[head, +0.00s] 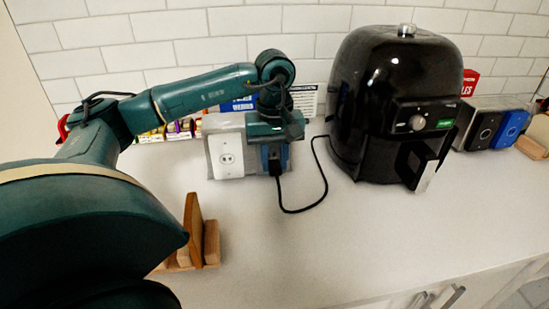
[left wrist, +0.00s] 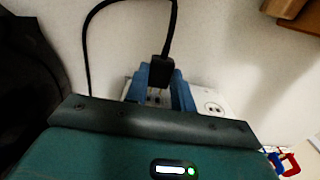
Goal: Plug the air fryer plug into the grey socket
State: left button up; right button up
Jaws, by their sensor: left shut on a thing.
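The black air fryer (head: 395,95) stands on the counter against the tiled wall. Its black cord (head: 318,185) loops over the counter to the plug at my left gripper (head: 275,158). My left gripper points down at the right part of the socket box (head: 213,155) and covers much of it. A white socket (head: 229,160) shows on the box's left part. In the left wrist view, the blue fingers (left wrist: 160,92) are shut on the black plug (left wrist: 162,70). A greyish face with slots shows partly between them; I cannot tell if the prongs are inside. My right gripper is out of view.
A wooden stand (head: 196,240) is on the counter at the lower left. Small jars (head: 180,130) and a sign (head: 304,98) are behind the arm. Black and blue boxes (head: 510,128) stand right of the fryer.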

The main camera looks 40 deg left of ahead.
pick_arm(q)
jog(key=shift+w+a+r, duration=0.1)
jog(key=shift+w+a, duration=0.75)
jog(key=shift+a, duration=0.2)
dwell(0.5)
jog(key=o, duration=1.1)
jog(key=shift+c, duration=0.2)
notch_tip(320, 180, up, 13)
jog(key=p, duration=0.2)
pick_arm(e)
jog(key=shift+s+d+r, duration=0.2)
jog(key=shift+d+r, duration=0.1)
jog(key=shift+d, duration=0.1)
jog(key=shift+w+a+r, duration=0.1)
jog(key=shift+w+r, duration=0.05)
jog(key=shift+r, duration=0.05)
